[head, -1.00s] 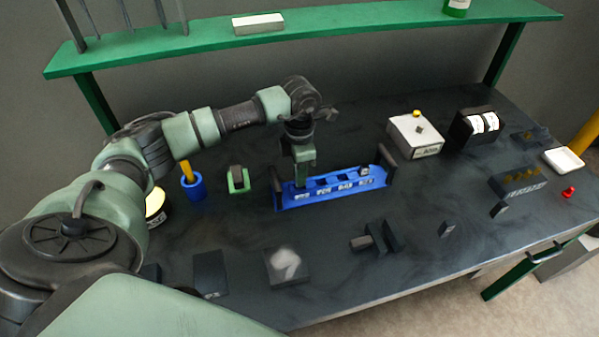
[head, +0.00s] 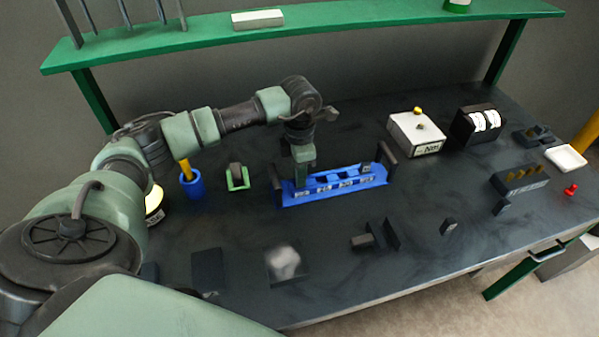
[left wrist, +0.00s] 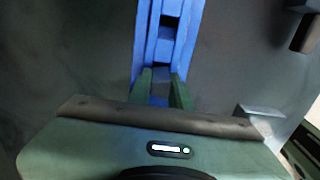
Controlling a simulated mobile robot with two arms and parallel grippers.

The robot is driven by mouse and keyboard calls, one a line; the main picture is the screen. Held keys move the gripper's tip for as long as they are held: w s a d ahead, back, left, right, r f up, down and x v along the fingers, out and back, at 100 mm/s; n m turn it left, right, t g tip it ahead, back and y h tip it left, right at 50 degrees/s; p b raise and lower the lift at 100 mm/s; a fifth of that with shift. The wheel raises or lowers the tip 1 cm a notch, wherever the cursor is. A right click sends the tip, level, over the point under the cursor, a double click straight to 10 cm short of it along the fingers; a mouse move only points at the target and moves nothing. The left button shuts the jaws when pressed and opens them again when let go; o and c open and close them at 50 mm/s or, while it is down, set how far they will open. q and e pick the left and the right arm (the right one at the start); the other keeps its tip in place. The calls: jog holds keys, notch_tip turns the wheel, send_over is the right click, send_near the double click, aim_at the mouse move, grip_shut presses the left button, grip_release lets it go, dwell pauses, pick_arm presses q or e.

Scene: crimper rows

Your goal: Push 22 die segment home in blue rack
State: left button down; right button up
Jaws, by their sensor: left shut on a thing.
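The blue rack (head: 345,193) lies on the dark bench in the head view, with white labels along its front and dark handles at both ends. My left gripper (head: 300,180) points down at the rack's left end. In the left wrist view the left gripper's green fingers (left wrist: 161,88) are shut on a small dark block, the die segment (left wrist: 160,90), at the blue rack (left wrist: 152,40). The fingers hide most of the segment, and I cannot read its number or tell how deep it sits. My right gripper is not in view.
A green holder (head: 237,178) and a blue cup (head: 193,186) stand left of the rack. A white box (head: 415,133) and a black label holder (head: 476,125) stand right behind. Several dark blocks lie along the front. A green shelf (head: 340,25) spans the back.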

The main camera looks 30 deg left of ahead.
pick_arm(q)
jog(key=shift+f+b, duration=0.6)
jog(key=shift+f, duration=0.2)
jog(key=c, duration=1.2)
grip_release()
jog(key=shift+r, duration=0.1)
notch_tip(320, 180, up, 8)
jog(key=shift+f+b, duration=0.15)
jog(key=shift+b, duration=0.8)
